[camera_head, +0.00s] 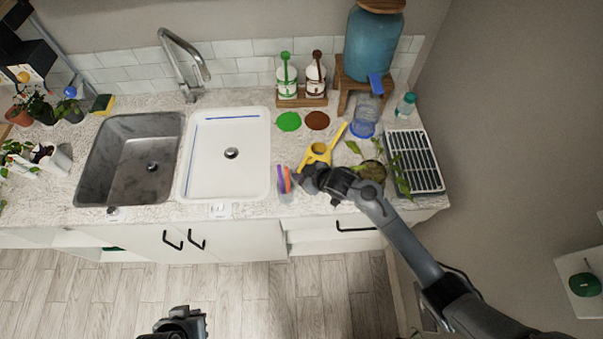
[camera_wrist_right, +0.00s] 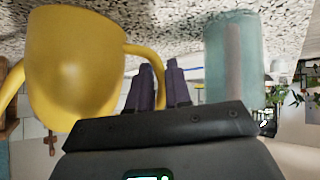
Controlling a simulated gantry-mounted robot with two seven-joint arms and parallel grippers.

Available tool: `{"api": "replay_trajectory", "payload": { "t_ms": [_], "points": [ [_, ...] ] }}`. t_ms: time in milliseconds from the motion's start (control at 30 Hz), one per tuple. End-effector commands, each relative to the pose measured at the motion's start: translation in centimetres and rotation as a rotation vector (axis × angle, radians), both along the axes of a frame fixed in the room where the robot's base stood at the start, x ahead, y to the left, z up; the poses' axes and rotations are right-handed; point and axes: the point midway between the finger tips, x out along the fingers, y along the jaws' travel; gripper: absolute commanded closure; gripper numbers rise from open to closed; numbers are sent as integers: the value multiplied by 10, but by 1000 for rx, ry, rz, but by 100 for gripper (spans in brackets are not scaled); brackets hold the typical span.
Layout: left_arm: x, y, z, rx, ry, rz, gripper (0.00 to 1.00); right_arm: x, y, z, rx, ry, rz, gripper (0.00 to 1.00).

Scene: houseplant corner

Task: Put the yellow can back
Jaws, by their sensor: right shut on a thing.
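The yellow can (camera_head: 318,154) has a round body and a long spout pointing to the back right. It is on or just above the counter, left of the potted plant; I cannot tell whether it touches the counter. My right gripper (camera_head: 303,178) is at its front side. In the right wrist view the can (camera_wrist_right: 75,65) fills the left side, and the right gripper's dark fingers (camera_wrist_right: 158,88) are closed at its loop handle. The fingers hide part of the handle. My left gripper (camera_head: 183,322) is low in the head view, over the floor, away from the counter; its jaws are unclear.
A clear cup with coloured sticks (camera_head: 285,186) stands close left of the right gripper; it also shows in the wrist view (camera_wrist_right: 228,60). Green (camera_head: 289,121) and brown (camera_head: 317,120) discs lie behind the can. A leafy plant (camera_head: 372,171) and slatted rack (camera_head: 416,162) are right.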

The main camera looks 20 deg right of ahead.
Motion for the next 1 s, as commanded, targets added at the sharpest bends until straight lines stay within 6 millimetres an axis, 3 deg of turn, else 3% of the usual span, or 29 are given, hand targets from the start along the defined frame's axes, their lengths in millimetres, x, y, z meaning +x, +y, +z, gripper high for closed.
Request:
{"api": "replay_trajectory", "payload": {
  "t_ms": [133,167,333,767,1000],
  "points": [
    [0,0,0,-1,0,1,100,0,0,-1,0,2,-1,100],
    [0,0,0,-1,-1,1,100,-1,0,-2,0,4,-1,80],
    [0,0,0,0,0,0,100,-1,-1,-2,0,4,-1,55],
    [0,3,0,12,-1,-9,100,-6,-4,3,-2,4,0,55],
    [0,3,4,12,-1,-8,100,-28,-16,26,-2,3,-1,55]
  ]
}}
